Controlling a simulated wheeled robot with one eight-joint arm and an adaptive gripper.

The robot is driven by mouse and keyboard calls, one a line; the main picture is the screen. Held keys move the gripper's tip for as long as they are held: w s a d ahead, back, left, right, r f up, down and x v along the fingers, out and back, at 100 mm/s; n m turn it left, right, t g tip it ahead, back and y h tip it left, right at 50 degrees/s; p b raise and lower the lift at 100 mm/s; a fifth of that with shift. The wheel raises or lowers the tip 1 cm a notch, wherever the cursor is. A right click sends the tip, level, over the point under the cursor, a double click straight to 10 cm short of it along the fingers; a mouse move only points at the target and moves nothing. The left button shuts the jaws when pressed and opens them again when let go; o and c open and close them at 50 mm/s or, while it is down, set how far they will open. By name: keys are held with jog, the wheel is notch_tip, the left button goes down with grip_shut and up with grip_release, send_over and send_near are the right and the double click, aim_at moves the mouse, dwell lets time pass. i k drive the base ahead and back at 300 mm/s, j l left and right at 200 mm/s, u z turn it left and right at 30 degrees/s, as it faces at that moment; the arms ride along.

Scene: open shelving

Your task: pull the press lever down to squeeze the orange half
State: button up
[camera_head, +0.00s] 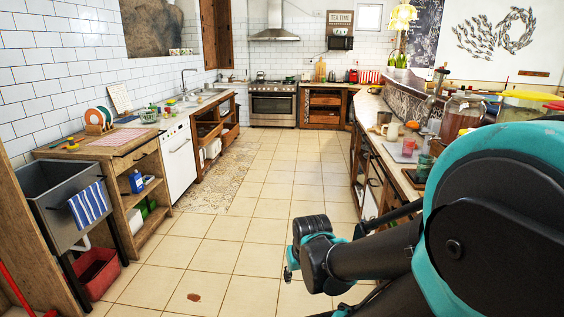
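A tall, thin, dark upright device (437,84) stands on the right-hand counter and may be the press. It is small in the picture, and I cannot make out its lever clearly. I cannot make out an orange half. My black and teal arm fills the lower right and reaches left over the floor, well apart from the device. I cannot make out my gripper's fingers.
The right-hand counter holds a large glass jar (462,118), a mug (391,131) and a green cup (424,167). A sink unit (60,205) and wooden cabinets line the left. A stove (272,104) stands at the back.

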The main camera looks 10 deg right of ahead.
aim_at(430, 102)
jog(key=i+j+z, duration=0.15)
jog(key=z, duration=0.25)
jog(key=i+j+z, duration=0.25)
jog(key=z, duration=0.2)
jog(key=i+j+z, duration=0.15)
jog(key=z, duration=0.25)
jog(key=i+j+z, duration=0.1)
jog(key=j+z, duration=0.3)
